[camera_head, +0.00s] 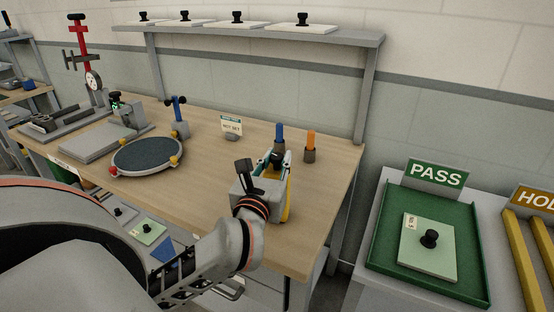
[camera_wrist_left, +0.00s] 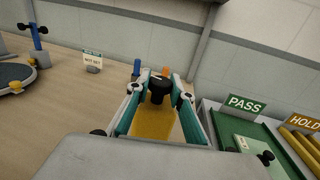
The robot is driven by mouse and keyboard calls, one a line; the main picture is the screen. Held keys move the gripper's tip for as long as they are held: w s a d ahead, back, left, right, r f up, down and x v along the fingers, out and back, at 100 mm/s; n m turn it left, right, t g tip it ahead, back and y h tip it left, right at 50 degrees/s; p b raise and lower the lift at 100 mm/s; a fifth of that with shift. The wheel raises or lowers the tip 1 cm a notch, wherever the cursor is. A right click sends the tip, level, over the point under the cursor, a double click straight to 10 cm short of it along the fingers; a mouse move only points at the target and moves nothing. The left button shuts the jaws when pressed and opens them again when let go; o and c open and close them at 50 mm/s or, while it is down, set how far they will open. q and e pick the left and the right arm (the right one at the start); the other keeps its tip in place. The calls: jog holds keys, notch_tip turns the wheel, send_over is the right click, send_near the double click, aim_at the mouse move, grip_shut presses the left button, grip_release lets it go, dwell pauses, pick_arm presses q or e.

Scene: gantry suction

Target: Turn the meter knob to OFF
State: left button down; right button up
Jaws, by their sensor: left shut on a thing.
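The yellow meter (camera_head: 287,203) stands near the right end of the wooden bench, mostly hidden behind my left wrist in the head view. In the left wrist view the yellow meter face (camera_wrist_left: 152,124) lies between my fingers. Its black round knob (camera_wrist_left: 157,91) has a pale mark on top, and I cannot read which setting it points to. My left gripper (camera_head: 279,160), also seen in the left wrist view (camera_wrist_left: 156,84), is shut on the knob, one teal-and-grey finger at each side. My right gripper is not in view.
Blue (camera_head: 279,135) and orange (camera_head: 310,145) upright items stand just behind the meter. A small sign (camera_head: 231,125), a round dark plate (camera_head: 148,155) and metal fixtures are to the left. A green PASS tray (camera_head: 385,232) stands at the right. Bench space left of the meter is clear.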

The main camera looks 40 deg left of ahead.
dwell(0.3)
pick_arm(q)
jog(key=c, duration=1.7)
grip_release()
jog(key=shift+y, duration=0.3)
